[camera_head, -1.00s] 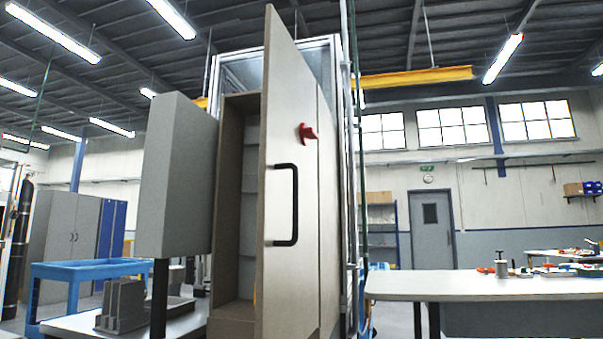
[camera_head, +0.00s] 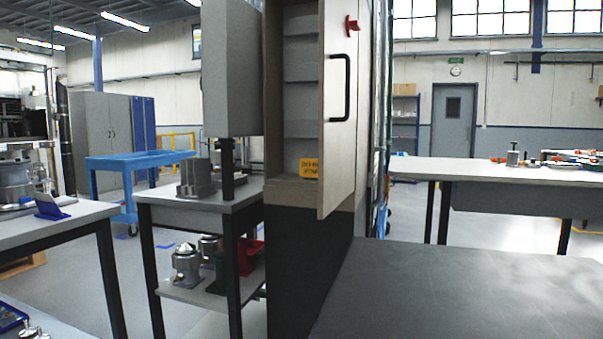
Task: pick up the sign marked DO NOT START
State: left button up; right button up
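A small yellow sign (camera_head: 309,168) with dark lettering stands on the bottom shelf inside a tall beige cabinet (camera_head: 274,110). The lettering is too small to read for certain, and the open door covers part of the sign's right side. The cabinet door (camera_head: 338,120) stands open toward me, with a black bar handle (camera_head: 341,88) and a red knob or latch (camera_head: 352,25) above it. Neither of my grippers is in view.
A grey box panel (camera_head: 232,70) stands left of the cabinet. Beside it is a table (camera_head: 150,205) with grey blocks and machined parts on its lower shelf. A dark flat surface (camera_head: 450,290) fills the lower right. A workbench (camera_head: 500,172) stands behind it. Floor shows at left.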

aim_at(308, 167)
jog(key=k+j, duration=0.15)
jog(key=i+j, duration=0.1)
jog(key=j, duration=0.2)
jog(key=i+j, duration=0.1)
jog(key=j, duration=0.25)
jog(key=i+j, duration=0.1)
jog(key=j, duration=0.2)
jog(key=i+j+z, duration=0.25)
jog(key=i+j, duration=0.8)
